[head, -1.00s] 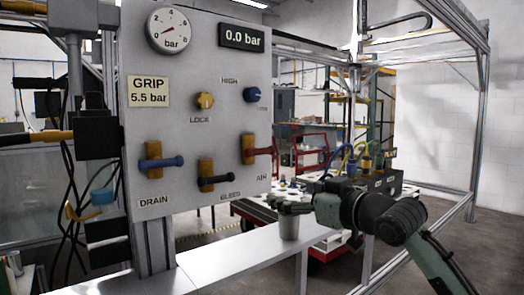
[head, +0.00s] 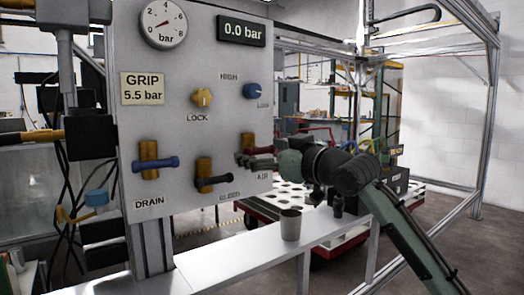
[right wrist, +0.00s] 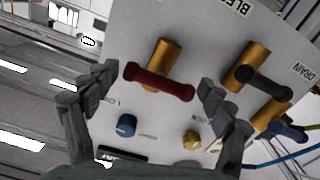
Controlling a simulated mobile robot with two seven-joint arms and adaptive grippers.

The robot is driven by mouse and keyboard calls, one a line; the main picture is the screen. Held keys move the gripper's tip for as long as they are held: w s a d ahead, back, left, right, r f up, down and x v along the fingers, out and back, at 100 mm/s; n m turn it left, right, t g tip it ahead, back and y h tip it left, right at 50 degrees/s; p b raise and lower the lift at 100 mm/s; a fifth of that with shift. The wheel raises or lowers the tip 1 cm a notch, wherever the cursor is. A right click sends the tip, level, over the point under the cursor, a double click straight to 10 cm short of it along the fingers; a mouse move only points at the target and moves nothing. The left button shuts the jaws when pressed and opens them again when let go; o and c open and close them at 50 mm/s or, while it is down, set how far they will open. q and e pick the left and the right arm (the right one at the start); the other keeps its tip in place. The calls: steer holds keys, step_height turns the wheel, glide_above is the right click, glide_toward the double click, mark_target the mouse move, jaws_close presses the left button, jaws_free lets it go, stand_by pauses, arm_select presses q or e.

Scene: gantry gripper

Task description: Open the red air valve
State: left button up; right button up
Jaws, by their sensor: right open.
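The red air valve has a brass body (head: 247,141), on the panel above the AIR label. Its red handle (right wrist: 158,82) shows clearly in the right wrist view, lying crosswise between my fingers. In the head view my gripper mostly hides that handle. My right gripper (right wrist: 157,90) is open, one finger to each side of the handle, with visible gaps; it also shows at the valve in the head view (head: 257,160). My left gripper is not in view.
The panel (head: 215,60) also carries the blue DRAIN valve (head: 160,163), black BLEED valve (head: 212,183), yellow LOCK knob (head: 202,97) and blue HIGH/LOW knob (head: 253,91). The display (head: 241,31) reads 0.0 bar. A grey cup (head: 290,225) stands on the ledge (head: 240,262) below.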

steer(key=shift+c, duration=0.2)
steer(key=c, duration=0.8)
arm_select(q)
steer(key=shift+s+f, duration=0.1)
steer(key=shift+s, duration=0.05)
arm_select(e)
steer(key=shift+c, duration=0.2)
steer(key=shift+n, duration=0.4)
steer(key=n, duration=1.3)
steer(key=shift+n, duration=2.3)
